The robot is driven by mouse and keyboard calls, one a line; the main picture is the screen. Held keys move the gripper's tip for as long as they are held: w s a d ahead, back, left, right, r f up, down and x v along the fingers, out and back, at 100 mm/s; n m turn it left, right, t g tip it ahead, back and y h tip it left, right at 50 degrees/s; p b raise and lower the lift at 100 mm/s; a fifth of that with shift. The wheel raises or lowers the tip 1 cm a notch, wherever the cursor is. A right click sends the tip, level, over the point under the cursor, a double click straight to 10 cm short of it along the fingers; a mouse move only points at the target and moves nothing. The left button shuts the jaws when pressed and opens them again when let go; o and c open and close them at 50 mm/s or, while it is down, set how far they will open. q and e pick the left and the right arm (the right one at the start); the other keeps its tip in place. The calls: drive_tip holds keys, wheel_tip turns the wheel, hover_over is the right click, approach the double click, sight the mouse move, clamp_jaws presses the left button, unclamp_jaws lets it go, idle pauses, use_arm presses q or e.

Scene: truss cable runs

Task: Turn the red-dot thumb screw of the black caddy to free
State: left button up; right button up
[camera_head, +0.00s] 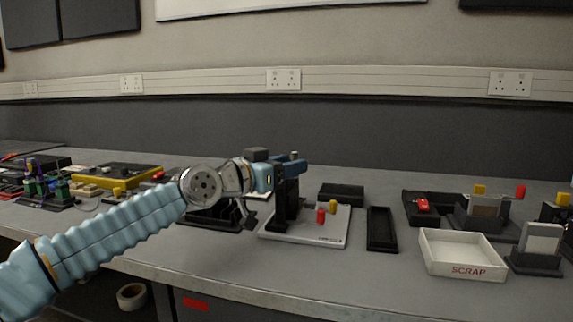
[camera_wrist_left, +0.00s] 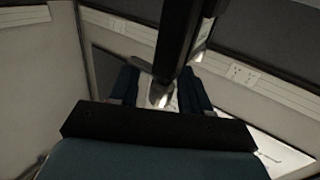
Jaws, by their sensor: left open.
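My left gripper (camera_head: 289,166) is open at the upper part of a black upright fixture (camera_head: 281,205) on a white base plate. In the left wrist view its two blue fingers (camera_wrist_left: 160,88) stand apart, with a dark upright bar (camera_wrist_left: 180,40) and a pale rounded tip (camera_wrist_left: 158,96) showing between them. I cannot tell whether the fingers touch it. A red knob (camera_head: 320,216) and a yellow knob (camera_head: 333,206) stand at the fixture's right side. I cannot tell for certain which black part is the caddy, and no red dot can be made out. My right gripper is out of view.
Right of the white base plate (camera_head: 334,238) lie a black narrow tray (camera_head: 381,243) and a white SCRAP tray (camera_head: 464,271). Black fixtures with red and yellow knobs (camera_head: 479,188) stand at the far right. A yellow-edged box (camera_head: 118,174) and cable parts crowd the left.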

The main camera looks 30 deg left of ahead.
use_arm(q)
drive_tip(key=shift+c, duration=0.4)
clamp_jaws()
drive_tip(key=shift+s+d+m+g+h+p, duration=0.1)
drive_tip(key=shift+m+g+h+p, duration=0.2)
drive_tip(key=shift+m+g+h, duration=0.5)
drive_tip(key=shift+d+m+g+h+p, duration=0.1)
drive_tip(key=shift+m+g+h+p, duration=0.2)
drive_tip(key=shift+m+h, duration=0.85)
drive_tip(key=shift+n+h, duration=0.35)
drive_tip(key=shift+o, duration=0.4)
unclamp_jaws()
